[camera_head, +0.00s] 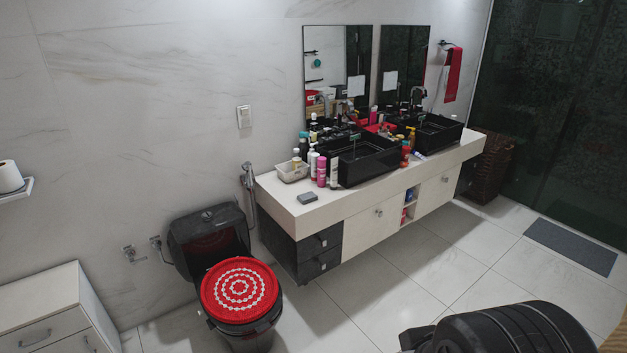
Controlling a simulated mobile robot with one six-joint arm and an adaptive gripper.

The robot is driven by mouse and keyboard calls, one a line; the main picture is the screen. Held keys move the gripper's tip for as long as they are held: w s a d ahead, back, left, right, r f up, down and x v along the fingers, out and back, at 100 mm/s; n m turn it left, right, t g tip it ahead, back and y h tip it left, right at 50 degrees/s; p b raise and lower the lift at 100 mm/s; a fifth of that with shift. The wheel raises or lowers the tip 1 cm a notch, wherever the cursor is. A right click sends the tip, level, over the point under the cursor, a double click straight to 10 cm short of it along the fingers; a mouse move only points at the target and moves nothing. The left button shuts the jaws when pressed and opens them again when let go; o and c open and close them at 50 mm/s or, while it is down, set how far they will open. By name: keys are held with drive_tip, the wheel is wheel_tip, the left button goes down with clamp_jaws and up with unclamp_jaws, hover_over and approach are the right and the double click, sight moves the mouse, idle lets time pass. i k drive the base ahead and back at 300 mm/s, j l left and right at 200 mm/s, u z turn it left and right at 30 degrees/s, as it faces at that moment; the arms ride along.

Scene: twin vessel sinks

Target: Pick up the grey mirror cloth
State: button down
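A small grey folded cloth (307,198) lies flat on the near left end of the pale countertop (345,203), close to its front edge. It is apart from the bottles and the white basket behind it, and its upper face is uncovered. A dark, rounded part of my own arm shows at the bottom right, well away from the cloth. My gripper's fingers are not visible, so nothing shows of what they hold.
Two black vessel sinks (366,160) stand on the counter, with several bottles (321,171) and a white basket (292,172) near the cloth. A toilet with a red cover (239,290) stands left of the counter. The tiled floor (400,270) in front is clear.

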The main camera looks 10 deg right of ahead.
sight(307, 197)
drive_tip(key=i+j+z, duration=0.2)
drive_tip(key=i, duration=3.1)
